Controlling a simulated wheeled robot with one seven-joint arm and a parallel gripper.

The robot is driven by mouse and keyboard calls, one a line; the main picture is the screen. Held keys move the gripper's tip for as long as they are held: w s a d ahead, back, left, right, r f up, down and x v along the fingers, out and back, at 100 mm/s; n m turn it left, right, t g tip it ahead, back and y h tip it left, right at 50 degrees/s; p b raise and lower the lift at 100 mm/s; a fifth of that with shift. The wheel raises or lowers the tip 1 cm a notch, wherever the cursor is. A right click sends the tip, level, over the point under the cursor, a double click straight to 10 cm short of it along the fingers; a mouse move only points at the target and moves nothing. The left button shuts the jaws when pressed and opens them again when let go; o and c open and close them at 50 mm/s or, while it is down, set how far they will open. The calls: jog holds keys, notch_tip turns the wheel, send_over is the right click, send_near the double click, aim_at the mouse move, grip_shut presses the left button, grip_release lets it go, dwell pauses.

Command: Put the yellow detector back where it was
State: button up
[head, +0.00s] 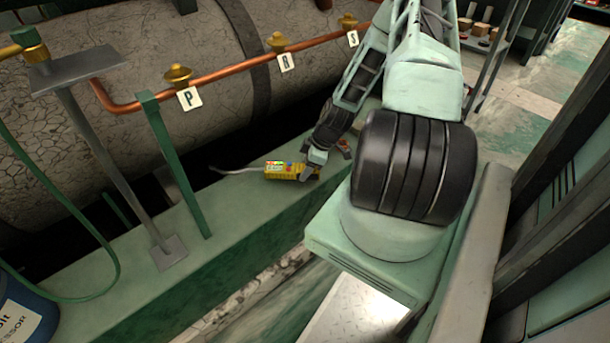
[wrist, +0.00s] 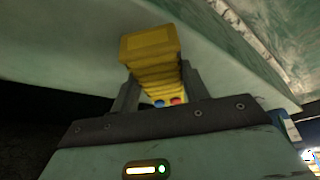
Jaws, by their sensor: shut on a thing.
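The yellow detector (head: 284,171) is in my gripper (head: 308,174), close to the top of the green ledge in the head view. Its thin pale probe points left over the dark gap, and small coloured buttons show on its upper face. In the wrist view the ribbed yellow body of the detector (wrist: 150,52) sits between the two dark fingers of my gripper (wrist: 160,88), which are shut on it. I cannot tell whether the detector touches the ledge.
The green ledge (head: 240,218) runs below a large cracked tank (head: 120,110). A copper pipe (head: 230,62) carries brass valves tagged P, R and S. Posts stand on the ledge at left, beside a green hose (head: 108,240). A blue drum (head: 25,315) is at lower left.

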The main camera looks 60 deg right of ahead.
notch_tip(320, 180, down, 3)
jog(key=shift+w+r+b, duration=0.1)
jog(key=shift+b, duration=0.4)
jog(key=shift+w+f, duration=0.15)
jog(key=shift+f, duration=0.05)
jog(key=shift+r, duration=0.1)
jog(key=o, duration=0.9)
jog(key=p+v, duration=0.3)
jog(key=v, duration=0.9)
jog(key=shift+p, duration=0.4)
